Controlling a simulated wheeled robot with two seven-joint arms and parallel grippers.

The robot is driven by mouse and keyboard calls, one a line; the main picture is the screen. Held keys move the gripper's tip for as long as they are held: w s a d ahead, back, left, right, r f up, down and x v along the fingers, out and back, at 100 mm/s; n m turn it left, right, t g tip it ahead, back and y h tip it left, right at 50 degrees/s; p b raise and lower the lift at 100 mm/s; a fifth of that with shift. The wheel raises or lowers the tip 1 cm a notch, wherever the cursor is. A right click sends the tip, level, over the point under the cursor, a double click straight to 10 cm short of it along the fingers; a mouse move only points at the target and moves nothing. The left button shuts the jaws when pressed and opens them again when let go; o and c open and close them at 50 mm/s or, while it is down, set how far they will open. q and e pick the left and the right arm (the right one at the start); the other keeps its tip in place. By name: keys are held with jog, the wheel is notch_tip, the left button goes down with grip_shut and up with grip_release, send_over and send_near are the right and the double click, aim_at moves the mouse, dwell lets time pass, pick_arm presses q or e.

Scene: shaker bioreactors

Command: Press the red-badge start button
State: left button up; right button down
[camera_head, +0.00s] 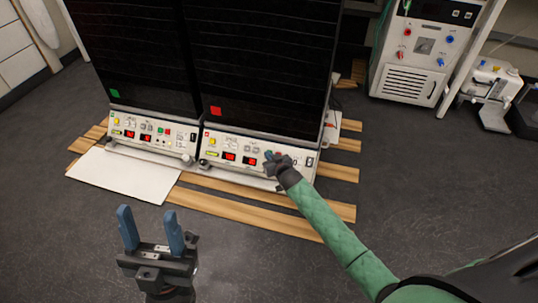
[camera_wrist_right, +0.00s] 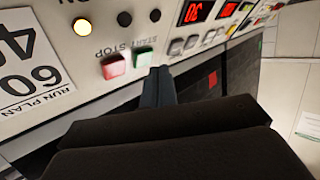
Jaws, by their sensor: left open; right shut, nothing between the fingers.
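The right bioreactor's dark door has a red badge (camera_head: 215,111) at its lower left. Below it, the white control panel (camera_head: 235,143) has lit red displays. In the right wrist view, a green button (camera_wrist_right: 143,58) and a red button (camera_wrist_right: 113,67) sit side by side by the START and STOP lettering. My right gripper (camera_head: 270,157) is shut and empty at the right part of this panel. Its fingertips (camera_wrist_right: 158,75) are right beside the green button; I cannot tell whether they touch it. My left gripper (camera_head: 151,228) is open and empty, above the floor in front.
The left bioreactor has a green badge (camera_head: 114,94) and a similar panel (camera_head: 150,133). A white board (camera_head: 122,175) lies on wooden slats (camera_head: 240,211) in front. A white cabinet (camera_head: 410,55) stands at the back right.

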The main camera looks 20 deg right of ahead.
jog(key=shift+w, duration=0.1)
dwell(2.0)
jog(key=shift+w+d+f, duration=0.1)
jog(key=shift+w+f, duration=0.1)
jog(key=shift+f, duration=0.1)
